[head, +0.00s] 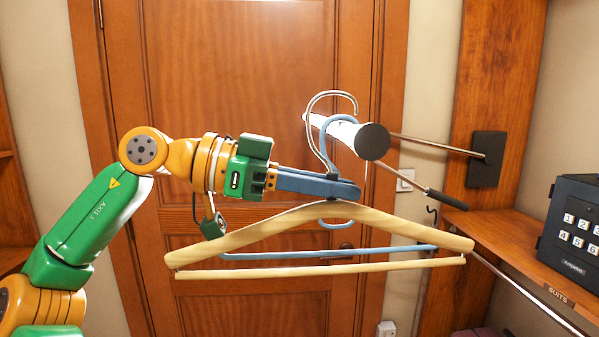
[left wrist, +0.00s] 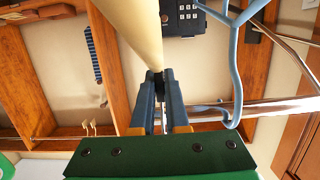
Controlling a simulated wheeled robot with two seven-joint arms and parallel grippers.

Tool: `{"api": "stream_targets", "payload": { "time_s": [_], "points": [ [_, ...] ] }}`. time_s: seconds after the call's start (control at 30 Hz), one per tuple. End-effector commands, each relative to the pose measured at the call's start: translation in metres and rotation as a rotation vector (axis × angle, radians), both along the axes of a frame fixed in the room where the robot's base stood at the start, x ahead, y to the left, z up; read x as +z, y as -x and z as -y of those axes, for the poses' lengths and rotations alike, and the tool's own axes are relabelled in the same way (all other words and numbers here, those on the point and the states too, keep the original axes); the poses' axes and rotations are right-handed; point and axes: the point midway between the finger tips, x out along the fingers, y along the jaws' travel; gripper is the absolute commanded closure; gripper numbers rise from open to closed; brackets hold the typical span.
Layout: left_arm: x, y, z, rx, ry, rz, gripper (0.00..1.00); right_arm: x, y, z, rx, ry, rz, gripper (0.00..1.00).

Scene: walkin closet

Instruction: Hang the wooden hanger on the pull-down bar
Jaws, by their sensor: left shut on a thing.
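My left gripper (head: 350,190) is shut on the wooden hanger (head: 400,221) near its middle, just under the metal hook. The hanger is upright, its arms spread left and right. It also shows close up in the left wrist view (left wrist: 132,22), between the fingertips (left wrist: 160,76). Its metal hook (head: 311,122) rises to the white pull-down bar (head: 335,129) and its curve passes over the bar's top; I cannot tell whether it rests on it. A blue hanger (head: 290,254) hangs from the bar, behind the wooden one. My right gripper is not in view.
The bar's dark round end cap (head: 372,142) faces me. Thin metal arms run from the bar to a dark wall bracket (head: 488,159). A shelf (head: 530,243) with a black keypad safe (head: 573,236) stands at right. A wooden door (head: 235,70) is behind.

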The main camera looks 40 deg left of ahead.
Motion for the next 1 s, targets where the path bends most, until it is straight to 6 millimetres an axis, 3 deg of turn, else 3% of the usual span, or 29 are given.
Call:
{"api": "stream_targets", "payload": {
  "time_s": [0.2, 0.27, 0.4, 0.83, 0.87, 0.9, 0.97, 1.0],
  "points": [
    [0.005, -0.022, 0.02, -0.003, -0.001, -0.002, 1.0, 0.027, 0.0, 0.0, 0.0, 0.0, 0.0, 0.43],
    [-0.014, -0.023, 0.02, 0.0, 0.001, 0.001, 1.0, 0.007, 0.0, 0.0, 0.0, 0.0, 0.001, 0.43],
    [-0.027, -0.024, 0.021, 0.001, -0.001, 0.002, 1.0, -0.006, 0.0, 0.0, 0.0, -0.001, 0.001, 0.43],
    [-0.03, -0.024, 0.021, 0.0, 0.001, 0.002, 1.0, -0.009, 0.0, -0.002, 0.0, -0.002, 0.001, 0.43],
    [-0.03, -0.024, 0.021, 0.0, 0.001, 0.002, 0.8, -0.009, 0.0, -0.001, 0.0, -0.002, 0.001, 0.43],
    [-0.03, -0.024, 0.021, 0.0, 0.001, 0.002, 0.69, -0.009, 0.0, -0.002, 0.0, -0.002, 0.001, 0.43],
    [-0.03, -0.024, 0.021, 0.0, 0.001, 0.002, 0.53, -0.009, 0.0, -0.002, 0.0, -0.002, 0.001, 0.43],
    [-0.03, -0.024, 0.021, 0.0, 0.001, 0.001, 0.53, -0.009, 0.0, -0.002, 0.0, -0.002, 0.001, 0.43]
  ]
}}
